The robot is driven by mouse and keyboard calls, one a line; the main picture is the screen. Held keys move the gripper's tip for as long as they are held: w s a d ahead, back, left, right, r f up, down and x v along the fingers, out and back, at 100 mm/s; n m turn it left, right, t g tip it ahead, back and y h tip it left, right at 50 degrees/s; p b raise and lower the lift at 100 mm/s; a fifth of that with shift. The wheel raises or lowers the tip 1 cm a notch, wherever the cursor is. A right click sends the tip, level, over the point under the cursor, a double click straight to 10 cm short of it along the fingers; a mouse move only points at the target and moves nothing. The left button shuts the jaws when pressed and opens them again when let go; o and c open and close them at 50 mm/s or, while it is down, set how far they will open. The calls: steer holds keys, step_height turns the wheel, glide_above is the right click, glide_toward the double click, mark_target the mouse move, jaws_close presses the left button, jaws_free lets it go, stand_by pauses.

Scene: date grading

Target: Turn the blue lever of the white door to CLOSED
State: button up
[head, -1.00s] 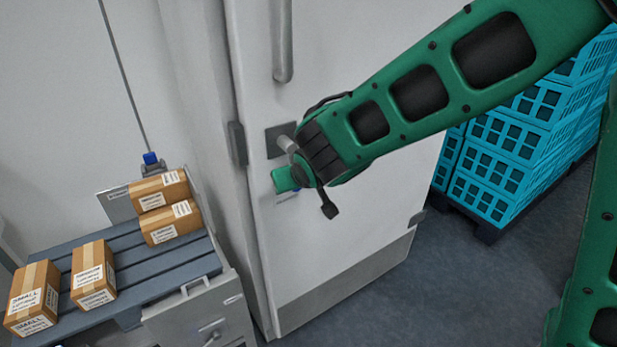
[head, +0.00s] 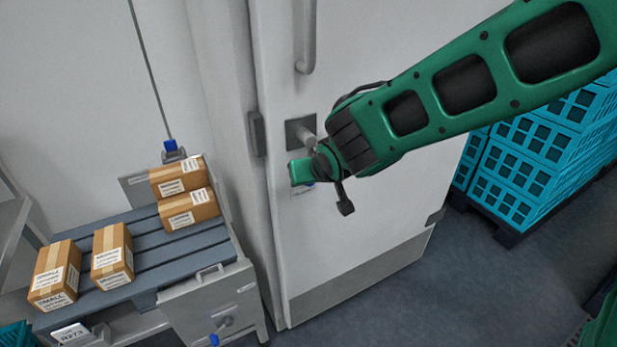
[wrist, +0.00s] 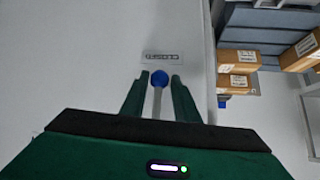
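The white door (head: 375,215) stands in the middle of the head view. Its lever is a grey bar with a blue knob (wrist: 159,78), clearest in the wrist view. The knob points at a label reading CLOSED (wrist: 163,58), upside down there. My gripper (wrist: 160,83) has its two green fingers on either side of the lever, with gaps showing on both sides, so it is open around it. In the head view my gripper (head: 300,172) is at the door below the square pivot plate (head: 301,133), hiding most of the lever.
A slatted grey rack (head: 150,260) with several cartons (head: 112,250) stands left of the door. A blue-topped fitting (head: 170,147) is on the wall behind it. Turquoise crates (head: 530,160) are stacked at right. The vertical door handle (head: 305,40) is above my gripper.

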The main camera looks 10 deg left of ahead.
steer(key=shift+r, duration=0.1)
steer(key=shift+s+d+r, duration=0.1)
steer(key=shift+s+r, duration=0.1)
steer(key=shift+r, duration=0.05)
steer(key=v, duration=0.9)
steer(key=shift+s+d+r, duration=0.2)
steer(key=shift+s+r, duration=0.05)
steer(key=shift+s, duration=0.05)
steer(key=s+d+f+m+g+h, duration=0.1)
steer(key=s+d+m+g+h, duration=0.15)
steer(key=d, duration=1.25)
steer(key=s+d+f+m+g+h, duration=0.1)
steer(key=d+f+m+h, duration=0.15)
steer(key=d, duration=1.35)
steer(key=s+d+m+g, duration=0.2)
steer(key=s+d, duration=0.4)
steer(key=s, duration=0.4)
steer(key=s+d+f+m+g+y, duration=0.1)
steer(key=s+d+m+g, duration=0.1)
steer(key=s+d+m, duration=0.2)
steer(key=s+d, duration=0.3)
steer(key=s, duration=0.3)
steer(key=shift+s+f+g+y, duration=0.2)
steer(key=shift+g+y, duration=0.1)
steer(key=shift+g, duration=0.05)
